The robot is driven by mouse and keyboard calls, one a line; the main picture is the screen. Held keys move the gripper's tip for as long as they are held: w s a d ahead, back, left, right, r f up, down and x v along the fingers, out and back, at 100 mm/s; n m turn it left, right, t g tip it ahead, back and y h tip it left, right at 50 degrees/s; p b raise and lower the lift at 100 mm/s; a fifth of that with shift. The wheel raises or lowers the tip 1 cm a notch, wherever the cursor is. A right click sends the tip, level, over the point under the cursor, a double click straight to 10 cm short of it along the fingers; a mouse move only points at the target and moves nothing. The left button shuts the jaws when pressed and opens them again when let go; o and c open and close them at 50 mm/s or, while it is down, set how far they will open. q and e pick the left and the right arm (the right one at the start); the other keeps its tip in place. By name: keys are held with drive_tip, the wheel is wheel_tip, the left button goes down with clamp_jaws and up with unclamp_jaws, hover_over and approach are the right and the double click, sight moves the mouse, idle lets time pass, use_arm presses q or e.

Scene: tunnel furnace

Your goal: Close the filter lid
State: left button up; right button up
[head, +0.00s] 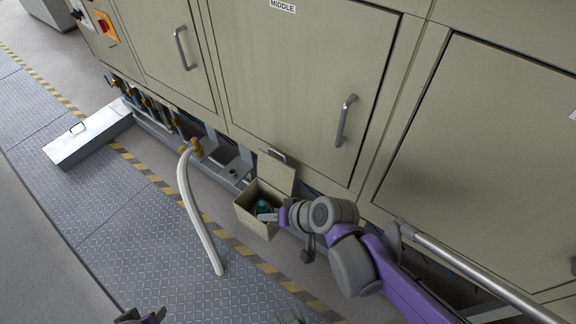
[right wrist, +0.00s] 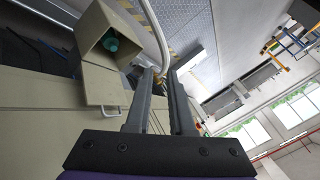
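The filter box (head: 246,222) is a beige open-topped box low against the machine, with a teal thing inside. Its lid (head: 276,172) stands open, tilted up toward the machine, with a small handle at its top edge. In the right wrist view, the box (right wrist: 92,34) and its lid (right wrist: 97,80) lie left of the fingers. My right gripper (head: 268,217) is at the right side of the box opening, below the lid. In the right wrist view, its fingers (right wrist: 158,75) are apart with nothing between them. A dark and purple part of my left arm shows at the bottom edge; its fingers are hidden.
A pale hose (head: 190,205) hangs from a brass valve (head: 192,148) left of the box. A metal cover with a handle (head: 90,133) lies farther left. Machine doors with handles (head: 345,120) rise behind the box. The plated floor (head: 150,240) in front is mostly clear.

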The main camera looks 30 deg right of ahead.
drive_tip(key=w+d+f+m+t+b, duration=0.1)
drive_tip(key=w+d+f+m+b, duration=0.1)
drive_tip(key=w+d+f+m+t+b, duration=0.2)
drive_tip(key=w, duration=0.1)
drive_tip(key=w+d+f+m+t+b, duration=0.2)
drive_tip(key=b, duration=0.1)
drive_tip(key=shift+w+d+y, duration=0.15)
drive_tip(key=shift+w+y, duration=0.15)
drive_tip(key=shift+y, duration=0.1)
clamp_jaws()
drive_tip(key=w+d+f+m+t+h+b, duration=0.1)
drive_tip(key=d+m+t+h+b, duration=0.1)
drive_tip(key=d+m+t+b, duration=0.3)
drive_tip(key=w+d+f+m+t+h+b, duration=0.1)
drive_tip(key=w+d+f+m+h, duration=0.1)
drive_tip(key=d, duration=0.5)
use_arm(q)
wheel_tip(320, 180, down, 18)
drive_tip(key=shift+w+g+b, duration=0.3)
drive_tip(key=shift+w+b, duration=0.05)
drive_tip(key=shift+w, duration=0.1)
use_arm(e)
drive_tip(key=w, duration=0.9)
drive_tip(key=shift+a+r, duration=0.15)
drive_tip(key=shift+a, duration=0.15)
use_arm(q)
drive_tip(key=shift+s+r, duration=0.15)
use_arm(e)
drive_tip(key=shift+w+a, duration=0.1)
